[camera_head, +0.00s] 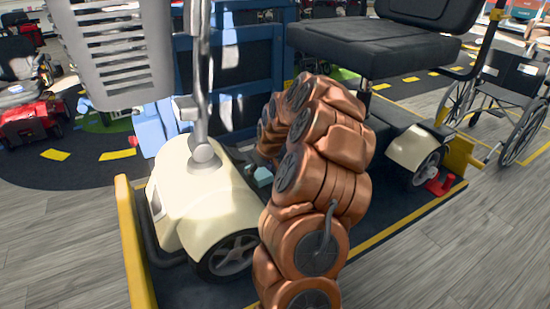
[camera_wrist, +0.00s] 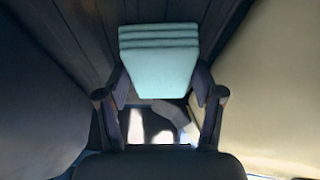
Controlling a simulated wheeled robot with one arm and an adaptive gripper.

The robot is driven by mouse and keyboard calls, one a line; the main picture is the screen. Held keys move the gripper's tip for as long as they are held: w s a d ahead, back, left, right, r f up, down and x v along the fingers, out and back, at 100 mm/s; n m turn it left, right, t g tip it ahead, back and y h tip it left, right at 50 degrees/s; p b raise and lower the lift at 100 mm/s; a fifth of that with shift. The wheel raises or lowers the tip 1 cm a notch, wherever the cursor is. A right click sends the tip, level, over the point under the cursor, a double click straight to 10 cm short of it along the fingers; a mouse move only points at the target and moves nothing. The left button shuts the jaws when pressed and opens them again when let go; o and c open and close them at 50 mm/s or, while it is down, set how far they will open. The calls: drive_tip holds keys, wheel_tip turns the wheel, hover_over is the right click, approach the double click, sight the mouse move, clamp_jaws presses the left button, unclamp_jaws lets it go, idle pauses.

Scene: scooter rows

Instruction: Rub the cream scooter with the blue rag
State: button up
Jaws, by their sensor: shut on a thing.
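The cream scooter (camera_head: 205,205) stands on a dark platform with yellow edges. Its rounded cream front body is at the left and its black seat (camera_head: 375,45) at the right. My copper arm reaches across the scooter's middle, and my gripper (camera_wrist: 160,88) is at its end, behind the front body. The gripper is shut on the folded light blue rag (camera_wrist: 158,55); a small part of the rag also shows in the head view (camera_head: 261,177). In the wrist view a cream surface (camera_wrist: 275,80) fills the right side. I cannot tell whether the rag touches it.
A grey basket (camera_head: 118,45) and the steering column (camera_head: 200,80) rise above the scooter's front. A blue rack (camera_head: 235,65) stands behind. A wheelchair (camera_head: 510,90) is at the right and a red scooter (camera_head: 35,115) at the far left. The grey floor in front is clear.

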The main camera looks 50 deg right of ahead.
drive_tip(key=r, duration=0.2)
drive_tip(key=shift+s+d+r, duration=0.15)
drive_tip(key=shift+d+r, duration=0.1)
drive_tip(key=shift+r, duration=0.1)
drive_tip(key=shift+w+a+r+p, duration=0.2)
drive_tip(key=shift+r+p, duration=0.1)
drive_tip(key=shift+r, duration=0.35)
drive_tip(key=shift+r+p, duration=0.35)
drive_tip(key=shift+r, duration=1.8)
